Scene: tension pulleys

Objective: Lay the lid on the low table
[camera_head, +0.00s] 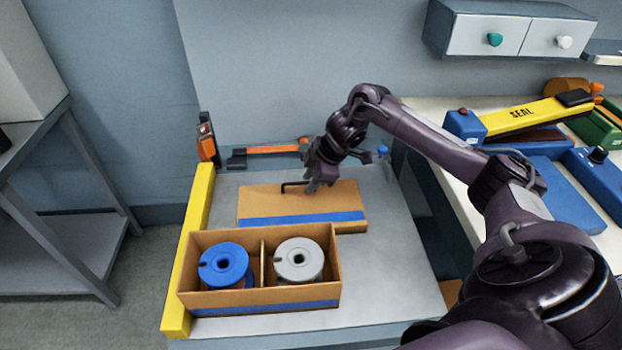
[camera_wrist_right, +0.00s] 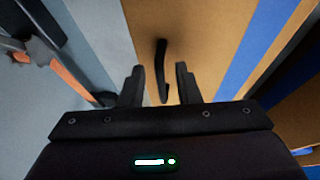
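The lid (camera_head: 325,200) is a flat brown panel with a blue stripe along its near edge and a black bar handle. It lies flat on the grey low table (camera_head: 390,265), just behind the open brown box. It also shows in the right wrist view (camera_wrist_right: 205,35). My right gripper (camera_head: 312,186) is over the lid's handle (camera_wrist_right: 160,68). In the right wrist view its two fingers are apart, with the handle between them and a gap on each side. Whether the lid touches the box is hard to tell. My left gripper is not in view.
The two-compartment box (camera_head: 335,265) holds a blue spool (camera_head: 223,265) and a grey spool (camera_head: 298,260). A yellow bar (camera_head: 188,255) runs along the table's left edge. The table's right side is clear.

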